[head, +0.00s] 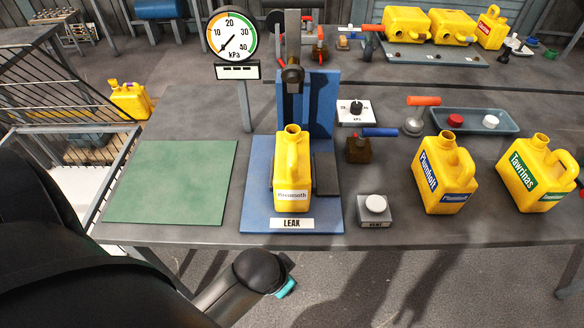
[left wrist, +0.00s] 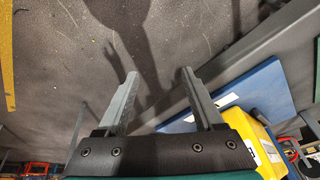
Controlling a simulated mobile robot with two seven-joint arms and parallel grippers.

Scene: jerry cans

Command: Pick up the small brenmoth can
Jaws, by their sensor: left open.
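The small brenmoth can (head: 288,170) is yellow, with a white label low on its front. It stands upright, its neck open at the top, on the blue base of the leak stand (head: 257,220). In the left wrist view a yellow can (left wrist: 247,130) shows at lower right beside the blue base (left wrist: 262,88). My left gripper (left wrist: 158,76) is open, with nothing between its fingers, apart from the can. In the head view my left arm reaches in at the bottom, in front of the table edge; its fingers are hardly visible there. My right gripper is not in view.
A green mat (head: 172,181) lies left of the stand, bare. A pressure gauge (head: 235,37) stands behind. A button box (head: 376,208), the Plumholt can (head: 443,178) and the Tawrinas can (head: 535,178) stand to the right. A blue-handled valve (head: 362,147) is near the stand.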

